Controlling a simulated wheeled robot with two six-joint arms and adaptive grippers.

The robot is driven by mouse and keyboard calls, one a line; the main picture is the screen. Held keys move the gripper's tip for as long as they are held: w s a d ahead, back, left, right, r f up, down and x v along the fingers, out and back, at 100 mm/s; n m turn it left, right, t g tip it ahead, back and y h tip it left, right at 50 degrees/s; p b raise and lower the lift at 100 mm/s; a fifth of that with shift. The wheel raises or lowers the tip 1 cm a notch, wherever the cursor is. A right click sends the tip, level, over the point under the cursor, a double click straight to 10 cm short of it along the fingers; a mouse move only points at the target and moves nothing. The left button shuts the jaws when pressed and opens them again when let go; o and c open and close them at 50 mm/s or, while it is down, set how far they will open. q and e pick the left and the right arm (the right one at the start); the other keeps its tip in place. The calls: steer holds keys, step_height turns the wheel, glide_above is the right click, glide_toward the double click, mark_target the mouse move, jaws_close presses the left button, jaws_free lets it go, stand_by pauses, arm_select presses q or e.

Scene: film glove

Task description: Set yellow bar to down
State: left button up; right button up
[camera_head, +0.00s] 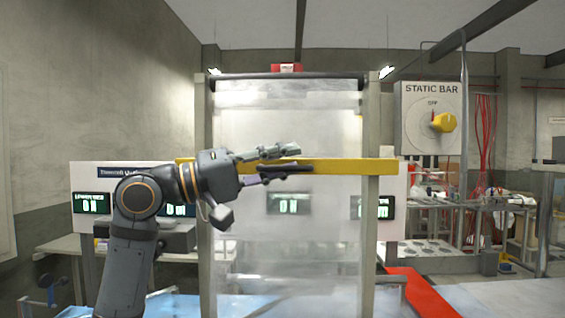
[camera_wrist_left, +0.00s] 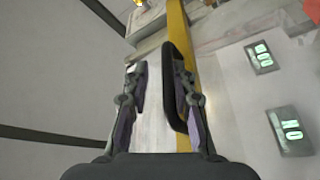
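The yellow bar (camera_head: 350,166) runs level across the front of the clear film frame, at about mid-height. My left gripper (camera_head: 284,162) is in front of it, one finger above and one below the bar's line. A dark elongated piece (camera_head: 292,169), handle-like, shows at the bar near the lower finger. In the left wrist view my gripper (camera_wrist_left: 160,95) is open, with a gap between the fingers. There the yellow bar (camera_wrist_left: 178,22) runs past the right finger, and the dark piece (camera_wrist_left: 176,85) lies against or beside that finger; contact cannot be told. My right gripper is out of view.
Two posts (camera_head: 369,240) hold the hazy film sheet (camera_head: 290,260). A STATIC BAR panel with a yellow knob (camera_head: 444,122) is at the right. Green displays (camera_head: 91,203) stand behind the frame. A red strip (camera_head: 425,295) lies low at the right.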

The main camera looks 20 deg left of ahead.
mark_target(248, 172)
arm_select(q)
steer(key=shift+r, duration=0.1)
steer(key=shift+s+a+f+b, duration=0.2)
steer(key=shift+f+b, duration=0.2)
steer(key=shift+b, duration=0.45)
steer(key=shift+s+a+f+b, duration=0.1)
steer(key=shift+s+a+b, duration=0.05)
steer(key=shift+b, duration=0.15)
steer(key=b+v, duration=0.3)
steer(key=v, duration=0.2)
steer(key=shift+b, duration=0.3)
steer(key=r+b+v, duration=0.1)
steer(key=b+v, duration=0.3)
steer(key=v, duration=0.2)
steer(key=shift+s, duration=0.15)
